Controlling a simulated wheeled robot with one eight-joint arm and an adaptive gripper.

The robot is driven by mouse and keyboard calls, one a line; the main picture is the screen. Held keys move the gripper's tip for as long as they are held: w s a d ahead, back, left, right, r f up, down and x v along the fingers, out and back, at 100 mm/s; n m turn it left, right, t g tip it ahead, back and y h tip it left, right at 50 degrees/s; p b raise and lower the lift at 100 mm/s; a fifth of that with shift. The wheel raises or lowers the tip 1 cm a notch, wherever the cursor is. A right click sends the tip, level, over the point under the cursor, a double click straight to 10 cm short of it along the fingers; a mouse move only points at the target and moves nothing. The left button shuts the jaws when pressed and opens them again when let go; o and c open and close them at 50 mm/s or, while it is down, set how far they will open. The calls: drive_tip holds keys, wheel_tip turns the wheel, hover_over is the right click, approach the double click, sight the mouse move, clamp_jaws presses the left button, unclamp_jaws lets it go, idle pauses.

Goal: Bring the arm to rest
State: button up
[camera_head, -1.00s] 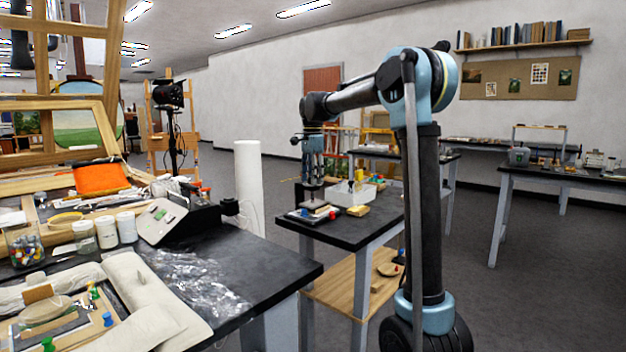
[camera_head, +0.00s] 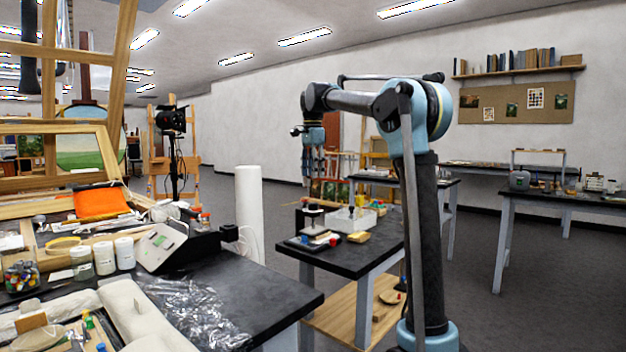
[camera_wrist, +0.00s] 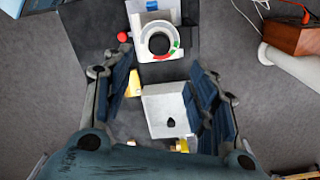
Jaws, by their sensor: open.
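My arm stands at centre right in the head view, and its forearm reaches left. My gripper (camera_head: 313,165) hangs from the forearm's end, pointing down, above the small black table (camera_head: 345,238). In the wrist view my gripper (camera_wrist: 160,88) has its two fingers wide apart, with nothing held between them. Below the fingers is a white tray (camera_wrist: 157,104) with a small dark thing in it. The tray also shows on the small table in the head view (camera_head: 340,222).
A white ring-shaped device (camera_wrist: 144,42) lies beyond the tray. A yellow block (camera_head: 358,237) sits on the small table. A black workbench (camera_head: 262,292) with jars and crumpled plastic stands at left, near a white roll (camera_head: 248,205). Open floor (camera_head: 540,310) lies at right.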

drive_tip(key=s+d+f+n+t, duration=0.1)
drive_tip(key=s+d+f+n, duration=0.2)
drive_tip(key=s+d+f, duration=0.45)
drive_tip(key=s+d+f+n, duration=0.3)
drive_tip(key=s+d+f, duration=0.2)
drive_tip(key=s+d, duration=0.6)
drive_tip(key=s+d+f+n, duration=0.3)
drive_tip(key=s+f, duration=0.8)
drive_tip(key=f, duration=0.1)
drive_tip(key=s+d+f+n+t, duration=0.1)
drive_tip(key=s+d+f+n, duration=0.2)
drive_tip(key=s+f, duration=0.8)
wheel_tip(320, 180, down, 2)
drive_tip(key=shift+f, duration=0.1)
drive_tip(key=shift+w+f, duration=0.2)
drive_tip(key=shift+w, duration=0.25)
